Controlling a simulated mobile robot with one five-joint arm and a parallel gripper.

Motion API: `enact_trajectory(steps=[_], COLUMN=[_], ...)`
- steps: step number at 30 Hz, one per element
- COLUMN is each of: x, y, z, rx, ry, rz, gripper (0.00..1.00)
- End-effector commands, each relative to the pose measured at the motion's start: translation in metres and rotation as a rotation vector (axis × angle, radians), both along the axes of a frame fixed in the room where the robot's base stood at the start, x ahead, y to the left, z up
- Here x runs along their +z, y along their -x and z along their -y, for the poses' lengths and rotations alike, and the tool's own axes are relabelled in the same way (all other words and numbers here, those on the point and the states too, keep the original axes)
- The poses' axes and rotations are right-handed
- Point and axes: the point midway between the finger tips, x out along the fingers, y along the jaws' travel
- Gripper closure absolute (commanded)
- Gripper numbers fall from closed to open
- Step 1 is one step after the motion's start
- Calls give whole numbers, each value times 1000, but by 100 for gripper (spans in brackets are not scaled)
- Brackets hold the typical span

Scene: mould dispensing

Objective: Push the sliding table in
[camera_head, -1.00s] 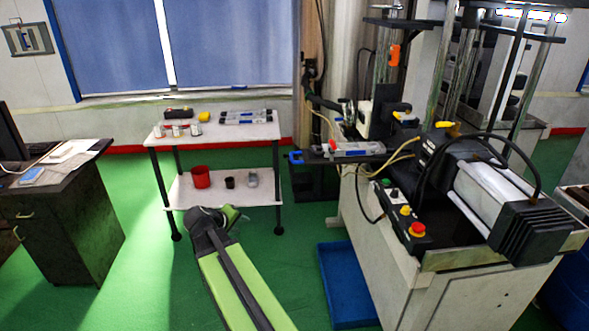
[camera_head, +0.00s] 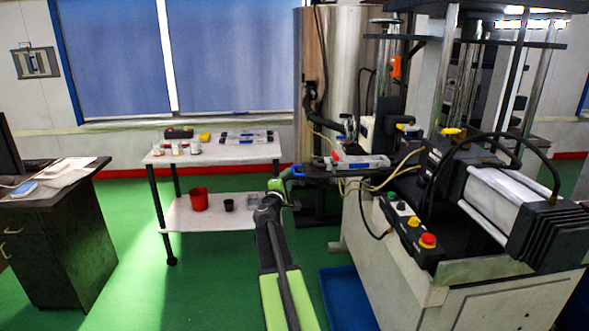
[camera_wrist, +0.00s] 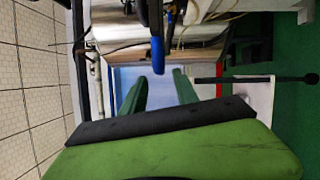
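The sliding table (camera_head: 322,173) is a dark plate sticking out to the left of the machine, with a blue handle (camera_head: 292,172) at its left end. A clear and grey mould (camera_head: 357,162) with a red part lies on it. My gripper (camera_head: 275,186) is green and sits just left of and below the blue handle in the head view. In the wrist view its two green fingers (camera_wrist: 160,76) stand apart with nothing between them. A blue bar (camera_wrist: 156,50), seemingly the handle, shows just beyond the fingertips. Whether they touch it I cannot tell.
The machine (camera_head: 455,275) fills the right side, with a control box (camera_head: 410,228) and a blue bin (camera_head: 347,298) at its foot. A white two-shelf cart (camera_head: 235,150) stands left of my gripper. A dark desk (camera_head: 60,245) is at far left. Green floor between is clear.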

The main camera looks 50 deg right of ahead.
Motion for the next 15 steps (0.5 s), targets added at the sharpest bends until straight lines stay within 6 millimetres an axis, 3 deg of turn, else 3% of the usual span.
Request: enact_trajectory(steps=[1, 6, 15], x=[2, 5, 6], y=[-10, -28, -43], z=[15, 51, 82], rx=[-1, -1, -1], ry=[0, 0, 0], rz=[0, 0, 1], gripper=[64, 64, 64])
